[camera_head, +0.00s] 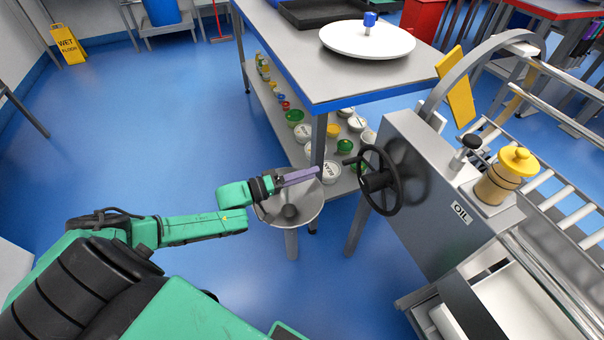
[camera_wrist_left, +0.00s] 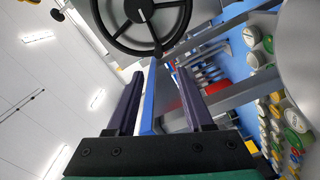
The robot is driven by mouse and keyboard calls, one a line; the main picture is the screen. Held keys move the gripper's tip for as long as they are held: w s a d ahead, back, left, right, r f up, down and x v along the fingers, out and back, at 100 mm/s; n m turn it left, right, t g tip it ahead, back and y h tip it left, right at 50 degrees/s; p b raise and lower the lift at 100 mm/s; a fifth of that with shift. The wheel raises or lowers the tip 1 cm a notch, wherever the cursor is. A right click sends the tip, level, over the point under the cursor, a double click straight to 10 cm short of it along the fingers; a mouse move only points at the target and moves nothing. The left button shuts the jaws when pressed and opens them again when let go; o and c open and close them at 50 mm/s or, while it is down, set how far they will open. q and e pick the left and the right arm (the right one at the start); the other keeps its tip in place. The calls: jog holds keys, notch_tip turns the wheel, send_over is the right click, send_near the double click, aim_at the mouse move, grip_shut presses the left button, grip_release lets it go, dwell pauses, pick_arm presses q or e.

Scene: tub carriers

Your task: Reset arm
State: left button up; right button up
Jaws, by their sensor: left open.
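My left arm comes in from the left in the head view. My left gripper (camera_head: 300,176) is over a round grey stool-like stand (camera_head: 306,208), with purple fingers pointing right toward a black handwheel (camera_head: 393,180). In the left wrist view the two fingers of the gripper (camera_wrist_left: 158,100) are apart with nothing between them. The handwheel (camera_wrist_left: 143,48) shows ahead of the fingers there; a gap to it appears in the head view. My right gripper is not in view.
A grey machine (camera_head: 405,140) with an oil container (camera_head: 506,178) stands at right. A metal table (camera_head: 300,60) holds a white disc (camera_head: 366,40); its lower shelf (camera_head: 268,108) carries several tubs. Blue floor (camera_head: 165,130) is open at left, with a yellow wet-floor sign (camera_head: 67,46) behind.

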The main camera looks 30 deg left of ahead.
pick_arm(q)
jog(key=shift+v, duration=0.85)
jog(key=s+a+f+m+g+y+p, duration=0.25)
jog(key=s+a+f+y, duration=0.2)
jog(key=f, duration=0.65)
jog(key=s+a+f+m+g+y+p, duration=0.1)
jog(key=s+a+f+g+y+p, duration=0.25)
jog(key=f, duration=0.65)
jog(key=s+d+f+m+g+y+p, duration=0.1)
jog(key=s+f, duration=0.3)
jog(key=s, duration=0.6)
jog(key=s+d+f+m+g+y+p, duration=0.1)
jog(key=s+d+f+m+g, duration=0.1)
jog(key=s, duration=0.8)
jog(key=s+d+f+m+g+y, duration=0.1)
jog(key=s+d+f+g, duration=0.2)
jog(key=s+f, duration=0.3)
jog(key=s, duration=0.4)
jog(key=shift+d+g+y+p, duration=0.25)
jog(key=shift+g+y+p, duration=0.05)
jog(key=shift+g+p, duration=0.1)
